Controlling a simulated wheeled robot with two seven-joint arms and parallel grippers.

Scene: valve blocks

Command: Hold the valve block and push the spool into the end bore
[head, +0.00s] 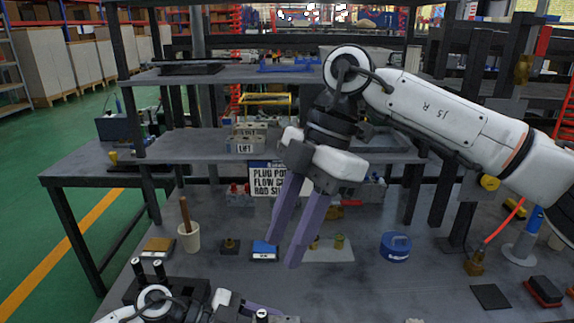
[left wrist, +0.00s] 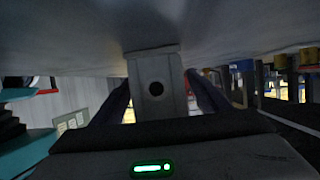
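In the head view only part of the left gripper (head: 266,310) shows at the bottom edge, and the block is out of frame. My right gripper (head: 282,254) hangs above the bench, fingers pointing down, with a gap between them and nothing visible inside. I cannot tell which small part is the spool; brass-coloured fittings (head: 339,241) stand on a pale plate (head: 330,255) behind the right fingertips.
On the bench are a blue block (head: 264,250), a cream cup (head: 189,238) with a wooden handle, a blue round tin (head: 395,247) and a dark square pad (head: 491,297). A shelf (head: 215,145) with a sign (head: 267,180) below it stands behind.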

